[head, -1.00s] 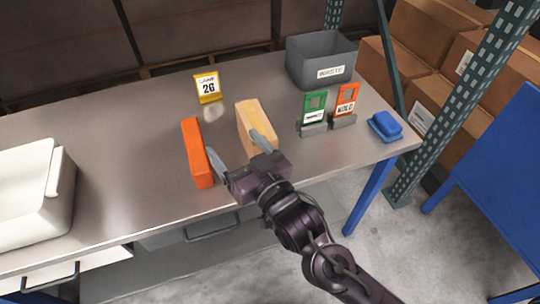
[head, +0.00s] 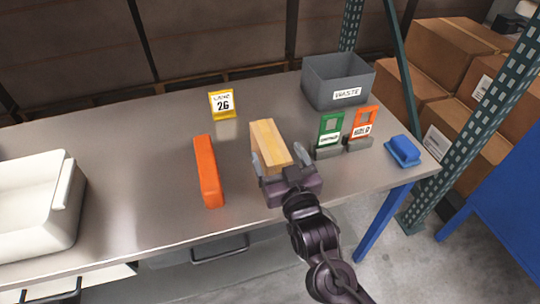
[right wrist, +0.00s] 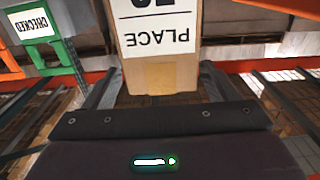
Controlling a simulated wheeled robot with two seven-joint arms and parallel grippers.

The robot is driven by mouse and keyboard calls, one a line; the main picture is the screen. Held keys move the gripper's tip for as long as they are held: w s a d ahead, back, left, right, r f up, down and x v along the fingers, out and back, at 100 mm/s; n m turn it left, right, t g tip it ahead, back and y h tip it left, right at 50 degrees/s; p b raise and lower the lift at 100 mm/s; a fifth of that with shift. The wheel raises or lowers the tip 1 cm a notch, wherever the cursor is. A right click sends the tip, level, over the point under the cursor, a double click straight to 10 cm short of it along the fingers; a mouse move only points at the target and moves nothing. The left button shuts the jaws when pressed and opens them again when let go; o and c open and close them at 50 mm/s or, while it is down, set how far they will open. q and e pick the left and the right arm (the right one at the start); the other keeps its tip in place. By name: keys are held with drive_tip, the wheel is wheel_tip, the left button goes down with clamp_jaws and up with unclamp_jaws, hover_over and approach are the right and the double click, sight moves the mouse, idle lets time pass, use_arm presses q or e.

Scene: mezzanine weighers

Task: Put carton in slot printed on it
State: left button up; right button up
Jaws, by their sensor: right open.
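A tan carton (head: 267,138) lies on the metal table in the head view. In the right wrist view the carton (right wrist: 158,75) shows a white label with upside-down "PLACE" and part of more print cut off at the top edge. My right gripper (head: 278,158) is open, with one finger on each side of the carton's near end. Whether the fingers touch it, I cannot tell. A green frame (head: 329,133) and an orange frame marked "HOLD" (head: 362,128) stand in grey bases to the right; the green one reads "CHECKED" in the wrist view (right wrist: 30,22). My left gripper is out of view.
An orange block (head: 208,172) lies left of the carton. A yellow "26" sign (head: 222,104) stands behind. A grey "WASTE" bin (head: 326,92) is at the back right, a blue object (head: 403,151) at the right edge, a white tub (head: 40,215) at left. The table's left middle is clear.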

sight(273, 147)
drive_tip(key=x, duration=0.3)
drive_tip(key=shift+w+a+f, duration=0.1)
drive_tip(key=shift+w+a, duration=0.1)
drive_tip(key=c, duration=1.7)
clamp_jaws()
